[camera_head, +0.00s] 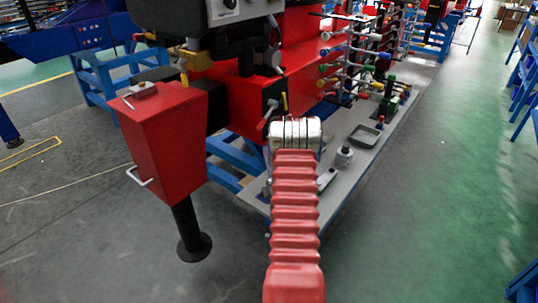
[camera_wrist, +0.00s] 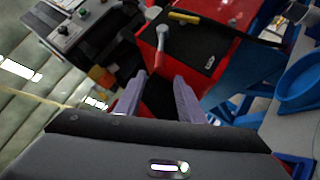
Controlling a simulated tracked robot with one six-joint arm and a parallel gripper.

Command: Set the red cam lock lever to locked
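The red cam lock lever (camera_wrist: 153,56) shows in the wrist view, with a grey hub (camera_wrist: 162,33) at its upper end. It stands on a black panel on a red housing and slants down toward my gripper. My gripper (camera_wrist: 160,80) has its two purple-grey fingers apart, with nothing seen held between them. The lever's lower end lies near the gap between the fingertips; I cannot tell whether they touch it. In the head view the lever's grey hub (camera_head: 271,105) shows just beyond my arm, and my fingers are hidden.
A yellow handle (camera_wrist: 184,17) sits close to the lever. A red box on a black post (camera_head: 165,140) stands at left in the head view. A grey bench (camera_head: 345,185) with a tray (camera_head: 365,136) and several coloured rods lies at right. The green floor at far right is clear.

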